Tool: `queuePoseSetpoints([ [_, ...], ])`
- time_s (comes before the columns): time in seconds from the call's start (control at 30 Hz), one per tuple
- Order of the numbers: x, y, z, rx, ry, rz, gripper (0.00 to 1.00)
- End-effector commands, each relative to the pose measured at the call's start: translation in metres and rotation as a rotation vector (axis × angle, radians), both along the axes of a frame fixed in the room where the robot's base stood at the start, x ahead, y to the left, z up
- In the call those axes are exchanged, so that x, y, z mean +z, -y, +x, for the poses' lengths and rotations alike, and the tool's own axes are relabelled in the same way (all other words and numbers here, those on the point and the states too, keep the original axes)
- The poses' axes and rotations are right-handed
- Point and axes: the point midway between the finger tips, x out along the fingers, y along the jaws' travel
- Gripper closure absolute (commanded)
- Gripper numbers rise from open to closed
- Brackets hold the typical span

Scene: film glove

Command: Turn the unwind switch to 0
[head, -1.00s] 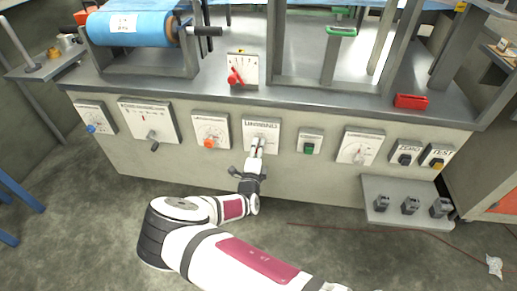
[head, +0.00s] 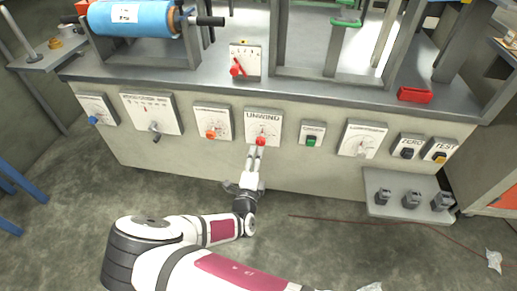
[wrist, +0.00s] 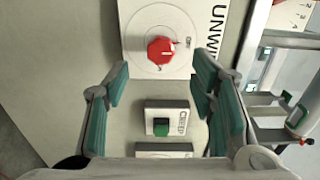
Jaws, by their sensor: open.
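The unwind switch is a red knob (head: 261,141) on a white panel labelled UNWIND (head: 263,122) on the front of the machine. In the wrist view the red knob (wrist: 161,50) shows face on, with a pale mark on it and a round dial around it. The dial's figures are too small to read. My gripper (head: 256,152) is just below the knob in the head view. In the wrist view my gripper (wrist: 158,82) is open, its two teal-padded fingers apart on either side, with the knob beyond their tips and nothing between them.
Beside the unwind panel are an orange knob (head: 211,134) at left and a green button (head: 311,141) at right. A grey shelf (head: 385,208) with several dark blocks juts out at lower right. A red cable lies on the floor.

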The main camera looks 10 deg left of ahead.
Motion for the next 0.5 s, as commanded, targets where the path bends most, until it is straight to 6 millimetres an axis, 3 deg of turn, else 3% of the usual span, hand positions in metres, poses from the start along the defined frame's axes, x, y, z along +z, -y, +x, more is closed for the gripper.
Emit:
queuePoseSetpoints([
  [0.2, 0.000, -0.001, -0.024, 0.000, 0.000, 0.002, 0.49],
  [0.5, 0.000, -0.001, -0.028, -0.001, 0.000, 0.002, 0.49],
])
